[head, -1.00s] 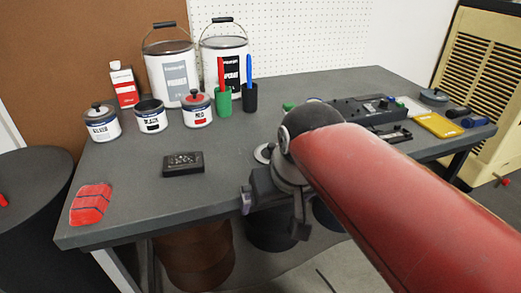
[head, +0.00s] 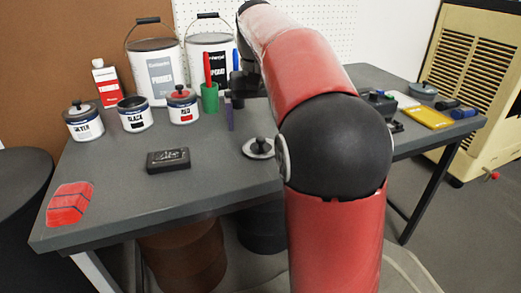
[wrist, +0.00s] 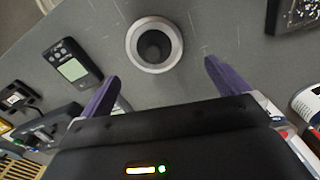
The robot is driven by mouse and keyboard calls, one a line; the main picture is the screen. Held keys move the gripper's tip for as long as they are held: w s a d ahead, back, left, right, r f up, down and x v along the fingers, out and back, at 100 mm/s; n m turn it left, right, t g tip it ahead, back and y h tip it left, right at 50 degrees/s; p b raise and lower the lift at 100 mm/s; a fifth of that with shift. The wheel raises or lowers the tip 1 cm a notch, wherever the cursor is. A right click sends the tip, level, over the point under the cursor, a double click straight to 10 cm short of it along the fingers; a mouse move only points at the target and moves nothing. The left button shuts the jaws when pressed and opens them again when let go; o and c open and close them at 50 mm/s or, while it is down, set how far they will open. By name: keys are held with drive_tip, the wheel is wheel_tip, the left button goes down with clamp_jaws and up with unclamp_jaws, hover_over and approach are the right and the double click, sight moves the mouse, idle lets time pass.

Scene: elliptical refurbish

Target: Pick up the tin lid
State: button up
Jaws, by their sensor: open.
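The tin lid (head: 259,148) is a round silver-grey disc with a dark knob on top. It lies flat on the grey workbench, left of my arm's large dark joint in the head view. In the wrist view the lid (wrist: 154,46) shows from above, just beyond and between the fingertips. My gripper (wrist: 161,72) is open, with two purple fingers spread apart and nothing between them. In the head view my gripper (head: 230,112) hangs over the bench behind the lid, near the green cup, partly hidden by my arm. The black-labelled tin (head: 134,114) stands without a lid.
Lidded silver (head: 83,122) and red (head: 182,106) tins stand at the back left, before two large buckets. A green cup (head: 209,98) is close to my gripper. Bench space around the lid is clear.

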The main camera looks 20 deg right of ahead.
sight(261, 138)
drive_tip(key=f, duration=0.2)
drive_tip(key=s+f+b, duration=0.1)
drive_tip(key=f, duration=0.2)
drive_tip(key=shift+s+d+f, duration=0.1)
drive_tip(key=shift+s+d, duration=0.05)
drive_tip(key=shift+d, duration=0.05)
drive_tip(key=shift+c, duration=0.3)
drive_tip(key=c, duration=0.9)
wheel_tip(261, 138, up, 20)
drive_tip(key=p, duration=0.5)
drive_tip(key=shift+p, duration=0.4)
